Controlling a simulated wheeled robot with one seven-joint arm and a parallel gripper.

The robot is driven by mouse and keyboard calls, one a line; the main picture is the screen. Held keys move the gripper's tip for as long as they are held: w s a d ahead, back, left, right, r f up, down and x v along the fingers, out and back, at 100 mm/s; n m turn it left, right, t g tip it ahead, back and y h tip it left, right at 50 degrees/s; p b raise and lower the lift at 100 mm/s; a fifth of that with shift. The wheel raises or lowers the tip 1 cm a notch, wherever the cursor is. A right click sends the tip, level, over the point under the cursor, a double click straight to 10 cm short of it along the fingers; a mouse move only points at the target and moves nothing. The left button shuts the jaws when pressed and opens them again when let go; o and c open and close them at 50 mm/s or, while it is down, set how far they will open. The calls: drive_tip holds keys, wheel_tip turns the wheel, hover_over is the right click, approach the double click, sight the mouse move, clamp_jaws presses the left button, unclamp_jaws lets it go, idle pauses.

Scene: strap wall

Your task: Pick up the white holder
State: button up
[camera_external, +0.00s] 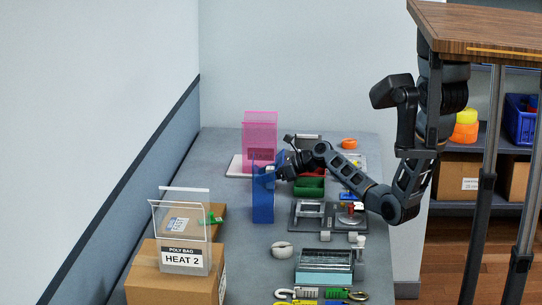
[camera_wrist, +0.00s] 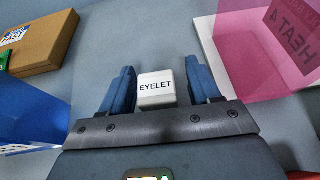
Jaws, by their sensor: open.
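A small white block labelled EYELET (camera_wrist: 156,89), which looks like the white holder, lies between the two blue fingers of my gripper (camera_wrist: 158,88) in the wrist view. My gripper is open, with a finger on each side of the block; a narrow gap seems to show on both sides. In the external view my gripper (camera_external: 276,172) is low behind and beside the tall blue bin (camera_external: 263,207). A small white patch shows there, but I cannot tell clearly that it is the block.
The blue bin stands close by at left in the wrist view (camera_wrist: 30,105). A pink translucent bin (camera_external: 260,130) stands behind. A cardboard box (camera_external: 175,270) carries a clear HEAT 2 bin (camera_external: 184,255). Green tray (camera_external: 310,187) and grey fixture (camera_external: 325,216) are at right.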

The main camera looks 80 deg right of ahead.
drive_tip(key=shift+c, duration=0.4)
drive_tip(key=c, duration=1)
drive_tip(key=shift+c, duration=0.2)
